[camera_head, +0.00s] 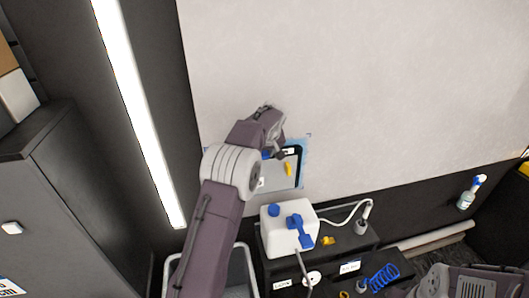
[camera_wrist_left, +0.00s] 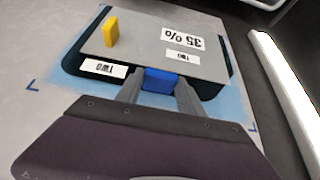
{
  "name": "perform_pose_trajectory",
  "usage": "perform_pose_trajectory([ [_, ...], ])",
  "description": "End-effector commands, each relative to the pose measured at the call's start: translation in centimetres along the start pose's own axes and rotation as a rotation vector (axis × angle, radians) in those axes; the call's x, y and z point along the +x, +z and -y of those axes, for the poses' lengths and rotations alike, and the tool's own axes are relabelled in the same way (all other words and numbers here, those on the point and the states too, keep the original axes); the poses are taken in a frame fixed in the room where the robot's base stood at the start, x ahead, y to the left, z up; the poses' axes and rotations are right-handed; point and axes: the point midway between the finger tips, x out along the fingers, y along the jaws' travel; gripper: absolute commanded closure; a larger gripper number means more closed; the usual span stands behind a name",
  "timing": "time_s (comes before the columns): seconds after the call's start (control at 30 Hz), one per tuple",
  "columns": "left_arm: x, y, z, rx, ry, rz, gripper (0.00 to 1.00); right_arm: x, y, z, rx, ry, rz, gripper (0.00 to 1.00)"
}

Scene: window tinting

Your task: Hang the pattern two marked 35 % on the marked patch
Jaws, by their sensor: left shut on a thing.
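The pattern is a grey sheet (camera_wrist_left: 140,45) with white labels reading "35 %" and "TWO", a yellow tab (camera_wrist_left: 111,31) and a blue block (camera_wrist_left: 160,75) at its edge. My left gripper (camera_wrist_left: 159,88) is shut on the blue block. In the head view the left gripper (camera_head: 279,151) is at the wall, partly covering the sheet (camera_head: 282,177). Behind the sheet is a black rounded shape (camera_wrist_left: 75,62) with a "TWO" label, on a pale blue patch (camera_wrist_left: 232,98) with blue corner marks. The sheet overlaps the black shape; contact cannot be told. My right gripper's fingers are not visible.
Below the patch, a white container (camera_head: 281,236) with blue parts stands on a dark labelled cabinet (camera_head: 345,252). A spray bottle (camera_head: 466,198) hangs at the right. A dark cabinet (camera_head: 75,200) stands at the left. The pale wall (camera_head: 380,80) above is clear.

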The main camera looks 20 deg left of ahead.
Motion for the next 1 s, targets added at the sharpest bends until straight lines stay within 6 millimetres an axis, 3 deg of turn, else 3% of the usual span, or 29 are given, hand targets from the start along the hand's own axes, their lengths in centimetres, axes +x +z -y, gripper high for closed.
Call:
perform_pose_trajectory([
  [1.0, 0.43, -0.78, -0.05, -0.001, -0.001, -0.001, 1.0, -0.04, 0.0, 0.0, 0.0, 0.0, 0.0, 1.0],
])
